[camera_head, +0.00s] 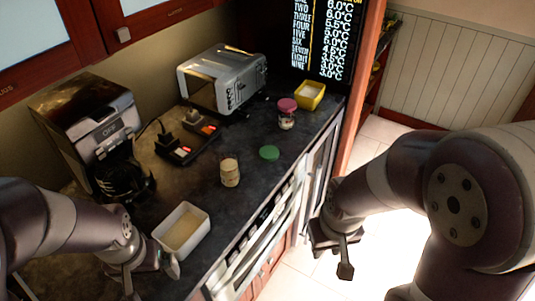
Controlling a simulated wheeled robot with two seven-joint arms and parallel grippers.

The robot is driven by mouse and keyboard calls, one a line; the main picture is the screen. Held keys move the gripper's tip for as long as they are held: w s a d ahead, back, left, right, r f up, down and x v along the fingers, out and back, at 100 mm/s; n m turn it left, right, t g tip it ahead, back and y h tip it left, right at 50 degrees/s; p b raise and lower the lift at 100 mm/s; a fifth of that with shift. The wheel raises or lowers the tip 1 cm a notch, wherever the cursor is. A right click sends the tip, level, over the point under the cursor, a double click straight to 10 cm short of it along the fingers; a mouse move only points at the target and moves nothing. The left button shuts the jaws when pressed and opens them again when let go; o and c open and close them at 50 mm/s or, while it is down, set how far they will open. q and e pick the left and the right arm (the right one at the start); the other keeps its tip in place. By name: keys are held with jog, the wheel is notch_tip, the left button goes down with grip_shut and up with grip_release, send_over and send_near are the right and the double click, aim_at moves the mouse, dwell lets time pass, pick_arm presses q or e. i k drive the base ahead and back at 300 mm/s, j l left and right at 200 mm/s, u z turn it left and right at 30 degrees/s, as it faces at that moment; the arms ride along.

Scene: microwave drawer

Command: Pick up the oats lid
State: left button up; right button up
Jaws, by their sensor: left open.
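A round green lid (269,153) lies flat on the dark counter (255,195); no label shows that it is the oats lid. A white open container (182,231) with pale beige contents stands near the counter's front edge at left. A small jar (230,173) with a pale top stands left of the green lid. My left gripper (152,274) is open and empty, beside the near-left side of the white container and well away from the green lid. My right gripper (332,256) is off the counter's front over the floor, fingers apart, holding nothing visible.
A jar with a pink lid (287,106) and a yellow container (310,95) stand at the far right. A toaster (222,80), a coffee machine (92,125) and a dark tray with small items (188,142) line the back. Bare counter surrounds the green lid.

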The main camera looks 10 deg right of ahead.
aim_at(266, 153)
jog(key=u, duration=0.5)
jog(key=i+l+u, duration=0.15)
jog(key=l+u, duration=0.2)
jog(key=l, duration=0.3)
jog(key=l+u, duration=0.35)
jog(key=l, duration=0.3)
jog(key=l+u, duration=0.35)
jog(key=l, duration=0.95)
